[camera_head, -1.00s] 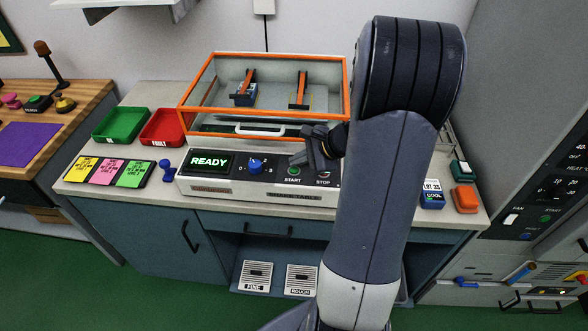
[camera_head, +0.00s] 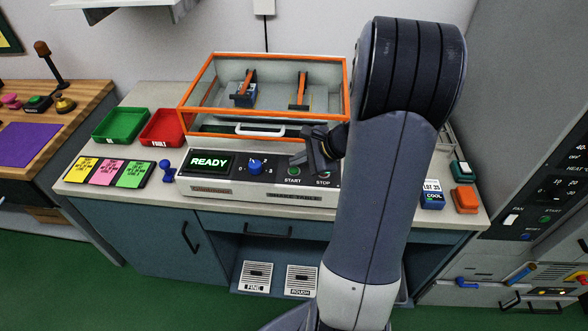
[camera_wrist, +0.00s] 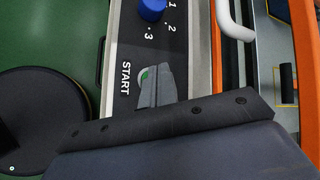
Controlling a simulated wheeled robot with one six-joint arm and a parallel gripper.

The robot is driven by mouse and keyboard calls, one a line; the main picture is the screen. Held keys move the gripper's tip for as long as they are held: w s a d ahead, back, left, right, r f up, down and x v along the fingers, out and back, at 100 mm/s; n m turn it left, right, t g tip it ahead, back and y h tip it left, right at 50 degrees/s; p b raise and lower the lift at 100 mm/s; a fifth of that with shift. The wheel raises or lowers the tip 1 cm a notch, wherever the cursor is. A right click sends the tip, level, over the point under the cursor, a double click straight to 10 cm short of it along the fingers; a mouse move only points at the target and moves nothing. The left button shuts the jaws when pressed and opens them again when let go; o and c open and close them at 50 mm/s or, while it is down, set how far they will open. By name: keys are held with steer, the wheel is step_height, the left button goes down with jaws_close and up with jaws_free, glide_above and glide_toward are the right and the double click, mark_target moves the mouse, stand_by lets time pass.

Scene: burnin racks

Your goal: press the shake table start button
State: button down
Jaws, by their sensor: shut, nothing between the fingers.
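The shake table (camera_head: 216,185) stands on the counter under an orange-framed clear cover (camera_head: 178,100). Its display (camera_head: 209,162) reads READY. The green start button (camera_head: 293,170) sits on the dark front panel above the word START. In the wrist view the start button (camera_wrist: 145,73) shows only partly, beside the fingertips. My gripper (camera_wrist: 157,82) is shut and empty, its tips right at the button. Whether they touch it I cannot tell. In the head view my gripper (camera_head: 312,160) is over the panel, close to the button and STOP label.
A blue knob (camera_head: 255,167) is left of the start button and a white cover handle (camera_head: 259,129) is behind it. Green (camera_head: 120,139) and red (camera_head: 160,141) trays and coloured cards stand at left. A LOT 25 block (camera_head: 432,200) is at right.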

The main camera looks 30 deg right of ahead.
mark_target(298, 171)
steer(key=shift+f, duration=0.15)
stand_by(0.4)
steer(key=shift+f+b, duration=0.25)
steer(key=shift+b, duration=0.2)
steer(key=shift+f+b, duration=0.45)
stand_by(0.5)
steer(key=shift+r, duration=0.1)
steer(key=shift+r+p, duration=0.65)
steer(key=shift+r, duration=0.15)
steer(key=shift+r+p, duration=1.9)
steer(key=shift+r, duration=0.55)
steer(key=shift+r, duration=0.1)
